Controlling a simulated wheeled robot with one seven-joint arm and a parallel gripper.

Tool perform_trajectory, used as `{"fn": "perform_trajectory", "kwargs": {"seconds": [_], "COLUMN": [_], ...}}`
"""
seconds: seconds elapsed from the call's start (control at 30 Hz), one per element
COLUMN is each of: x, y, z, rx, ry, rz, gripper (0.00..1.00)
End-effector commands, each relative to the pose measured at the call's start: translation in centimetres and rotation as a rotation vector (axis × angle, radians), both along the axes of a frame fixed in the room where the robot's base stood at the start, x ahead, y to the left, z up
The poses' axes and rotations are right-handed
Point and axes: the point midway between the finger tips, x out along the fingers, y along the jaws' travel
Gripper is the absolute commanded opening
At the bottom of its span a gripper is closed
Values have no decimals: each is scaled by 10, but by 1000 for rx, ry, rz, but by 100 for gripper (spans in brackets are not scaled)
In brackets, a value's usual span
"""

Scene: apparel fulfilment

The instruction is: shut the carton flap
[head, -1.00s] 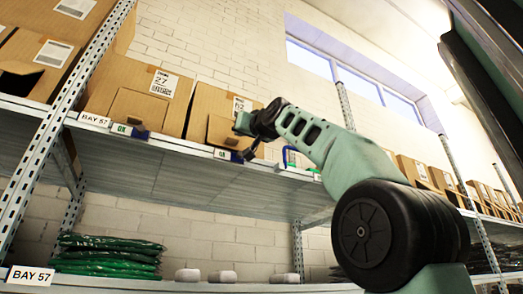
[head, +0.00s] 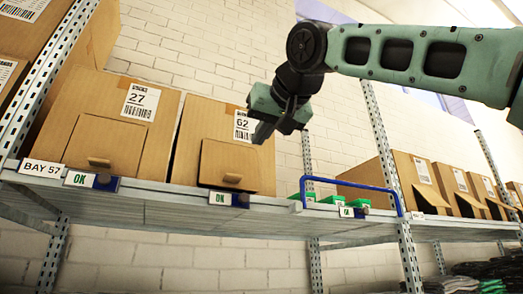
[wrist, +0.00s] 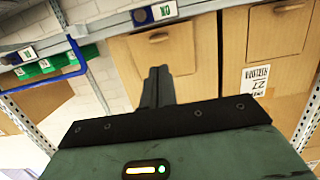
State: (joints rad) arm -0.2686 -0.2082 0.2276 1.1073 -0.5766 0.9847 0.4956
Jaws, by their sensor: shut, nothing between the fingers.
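My gripper (head: 263,133) is shut and empty, in front of the upper right part of the carton marked 62 (head: 190,120). This carton's front flap (head: 238,160), with a small tab handle, lies nearly flush with the front; a slight gap at its edge cannot be ruled out. Contact cannot be told. To the left, the carton marked 27 (head: 60,105) has its flap (head: 97,140) looking flat against its front.
The shelf edge carries OK tags (head: 222,198) and a BAY 57 label (head: 42,168). A blue rail (head: 350,184) stands right of carton 62, with green items (head: 330,200) behind it. Upright posts (head: 408,255) flank the bay. Cartons farther right (head: 424,170) have flaps tilted outward.

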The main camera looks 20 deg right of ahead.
Motion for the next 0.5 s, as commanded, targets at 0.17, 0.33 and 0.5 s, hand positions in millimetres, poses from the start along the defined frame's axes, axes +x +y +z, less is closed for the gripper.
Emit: {"fn": "perform_trajectory", "kwargs": {"seconds": [0.17, 0.33, 0.5], "x": [23, 57, 91], "y": [0, 0, 0], "z": [-4, -9, -14], "rx": [-1, -2, -2], "ry": [4, 5, 4], "rz": [-1, -2, -2], "gripper": [0, 0, 0]}}
